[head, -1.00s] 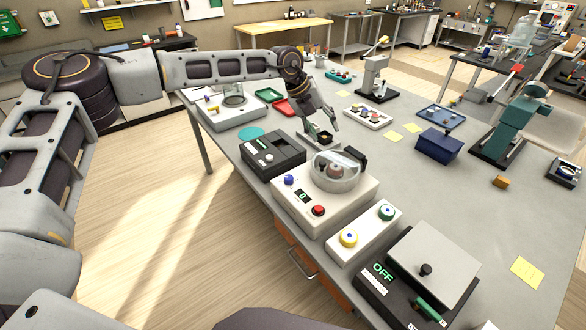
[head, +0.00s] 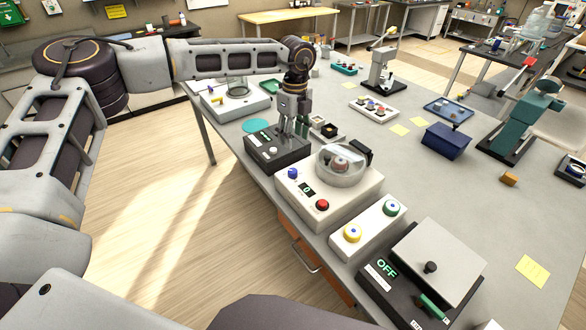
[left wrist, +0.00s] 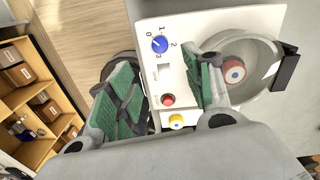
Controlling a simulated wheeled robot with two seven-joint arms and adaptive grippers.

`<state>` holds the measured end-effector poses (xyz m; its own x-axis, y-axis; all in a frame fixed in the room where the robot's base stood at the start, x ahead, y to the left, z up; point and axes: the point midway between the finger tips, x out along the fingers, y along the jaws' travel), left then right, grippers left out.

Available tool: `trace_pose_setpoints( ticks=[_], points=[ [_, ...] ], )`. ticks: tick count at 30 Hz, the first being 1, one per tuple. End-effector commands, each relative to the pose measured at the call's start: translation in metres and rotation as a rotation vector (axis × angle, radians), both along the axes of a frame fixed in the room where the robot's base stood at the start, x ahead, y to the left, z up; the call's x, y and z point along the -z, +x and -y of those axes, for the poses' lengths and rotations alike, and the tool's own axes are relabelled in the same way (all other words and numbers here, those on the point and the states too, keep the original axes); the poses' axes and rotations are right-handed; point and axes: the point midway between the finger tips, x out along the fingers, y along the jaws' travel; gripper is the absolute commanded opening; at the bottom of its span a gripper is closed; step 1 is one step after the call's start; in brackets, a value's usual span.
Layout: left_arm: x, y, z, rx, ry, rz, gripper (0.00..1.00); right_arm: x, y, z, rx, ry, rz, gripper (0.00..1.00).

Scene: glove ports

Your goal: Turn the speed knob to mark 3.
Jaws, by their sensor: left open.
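The speed knob (head: 293,173) is a small blue knob on the front left of a white machine (head: 340,205) with a clear round bowl. In the left wrist view the blue knob (left wrist: 159,45) has marks 0, 1, 2 and 3 around it. I cannot surely read its pointer. The display (head: 307,190) seems to show 0. My left gripper (head: 293,131) points down, open and empty, above the black box behind the machine. In the left wrist view, its fingers (left wrist: 160,68) stand apart with the knob showing between and beyond them. My right gripper is not in view.
The black box (head: 277,150) stands close behind the machine. A red button (head: 322,205) is near the knob. A white box with yellow and green buttons (head: 368,226) and a black device reading OFF (head: 420,275) stand in front. The table's middle is mostly clear.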

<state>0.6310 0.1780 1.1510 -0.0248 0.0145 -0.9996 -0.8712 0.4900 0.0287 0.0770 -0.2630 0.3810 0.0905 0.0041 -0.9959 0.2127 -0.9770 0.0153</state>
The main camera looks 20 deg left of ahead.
Motion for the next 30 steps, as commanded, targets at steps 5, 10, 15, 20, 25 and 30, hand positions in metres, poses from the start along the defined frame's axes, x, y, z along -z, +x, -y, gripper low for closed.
trace_pose_setpoints(
  ticks=[5,10,15,20,25,30],
  points=[
    [0.000,0.000,0.000,-0.009,-0.001,0.001,0.51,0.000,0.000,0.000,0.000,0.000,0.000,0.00],
    [0.000,0.000,0.000,-0.007,-0.001,0.000,0.51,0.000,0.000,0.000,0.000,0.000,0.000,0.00],
    [0.003,0.000,0.000,-0.007,-0.001,0.000,0.51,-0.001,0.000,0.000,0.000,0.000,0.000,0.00],
    [0.013,0.000,0.000,-0.006,-0.001,0.000,0.51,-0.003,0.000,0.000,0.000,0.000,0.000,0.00],
    [0.031,-0.001,0.000,-0.006,0.000,-0.001,0.51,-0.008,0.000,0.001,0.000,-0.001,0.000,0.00],
    [0.053,-0.002,0.000,-0.007,-0.001,-0.002,0.51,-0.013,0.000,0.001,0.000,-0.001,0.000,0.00]
  ],
)
